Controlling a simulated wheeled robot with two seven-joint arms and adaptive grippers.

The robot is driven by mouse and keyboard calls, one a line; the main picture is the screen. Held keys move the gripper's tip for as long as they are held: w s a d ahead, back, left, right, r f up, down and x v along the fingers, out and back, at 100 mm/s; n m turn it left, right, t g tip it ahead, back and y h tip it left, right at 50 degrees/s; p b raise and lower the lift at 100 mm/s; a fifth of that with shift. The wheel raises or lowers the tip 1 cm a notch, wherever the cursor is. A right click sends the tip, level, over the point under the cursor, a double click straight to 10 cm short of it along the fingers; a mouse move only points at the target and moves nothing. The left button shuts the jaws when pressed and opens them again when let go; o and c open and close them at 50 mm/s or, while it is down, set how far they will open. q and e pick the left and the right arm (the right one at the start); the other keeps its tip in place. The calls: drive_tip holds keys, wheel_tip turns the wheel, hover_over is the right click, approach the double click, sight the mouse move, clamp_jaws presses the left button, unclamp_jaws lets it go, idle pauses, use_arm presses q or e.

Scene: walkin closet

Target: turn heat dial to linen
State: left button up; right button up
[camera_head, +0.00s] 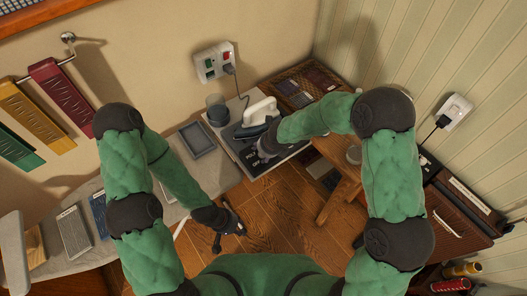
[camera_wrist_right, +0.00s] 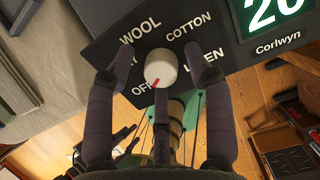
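The heat dial (camera_wrist_right: 160,68) is a white round knob with a red mark on a black panel (camera_wrist_right: 110,50). The red mark points down and slightly left, toward the OFF label (camera_wrist_right: 143,88). WOOL, COTTON and LINEN (camera_wrist_right: 208,55) labels are printed around it; LINEN is partly hidden by a finger, and another label at left is mostly covered. My right gripper (camera_wrist_right: 160,60) is open, its fingers spread around the dial; contact cannot be told. In the head view the right gripper (camera_head: 266,148) is at the panel by the iron. My left gripper (camera_head: 229,225) hangs open and empty over the floor.
A white and blue iron (camera_head: 260,113) stands behind the panel, below a wall socket (camera_head: 214,63). A lit green display (camera_wrist_right: 272,12) is right of the dial. A grey tray (camera_head: 198,139) lies left of it. A wooden stool (camera_head: 340,165) stands to the right.

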clamp_jaws()
